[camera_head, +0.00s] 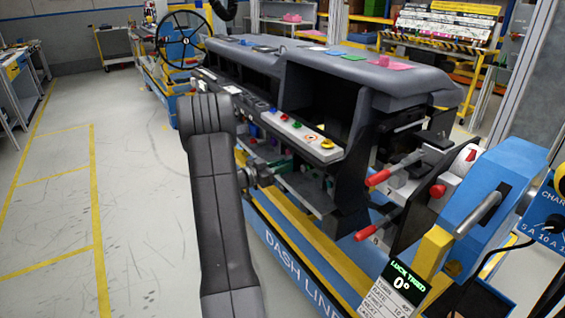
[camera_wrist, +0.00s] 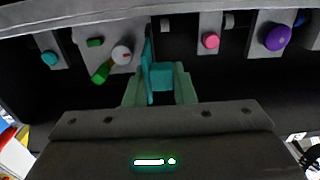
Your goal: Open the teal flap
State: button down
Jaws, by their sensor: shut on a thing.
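In the wrist view the teal flap (camera_wrist: 149,62) is a thin upright plate on the dark panel. A teal block-like part (camera_wrist: 162,77) beside it sits between the pale green fingers of my gripper (camera_wrist: 159,88). My gripper is shut on this teal part, which appears to belong to the flap. The fingers hide its lower end. In the head view my dark arm stands in front of the dashboard module (camera_head: 345,62) and hides most of the gripper and the flap.
In the wrist view a green switch (camera_wrist: 101,74) and a white-and-red knob (camera_wrist: 121,55) are close on the left. A pink knob (camera_wrist: 210,40) and a purple knob (camera_wrist: 277,37) are on the right. Red-handled levers (camera_head: 378,177) stick out at the module's right end. The floor at left is clear.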

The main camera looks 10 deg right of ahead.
jog(key=shift+w+r+m+g+h+p, duration=0.15)
jog(key=shift+w+m+g, duration=0.25)
jog(key=shift+m+g, duration=0.55)
jog(key=shift+w+f+m+g+h+p, duration=0.1)
jog(key=shift+w+m+g+h, duration=0.3)
jog(key=shift+g, duration=0.9)
jog(key=shift+w+r+m+g+h+p, duration=0.1)
jog(key=shift+w+m+g, duration=0.25)
jog(key=shift+m+g, duration=0.65)
jog(key=shift+g, duration=0.25)
jog(key=c, duration=1.3)
grip_release()
jog(key=shift+w, duration=0.1)
jog(key=a+b, duration=0.1)
jog(key=a, duration=1.2)
jog(key=shift+w+a, duration=0.25)
jog(key=shift+a, duration=0.15)
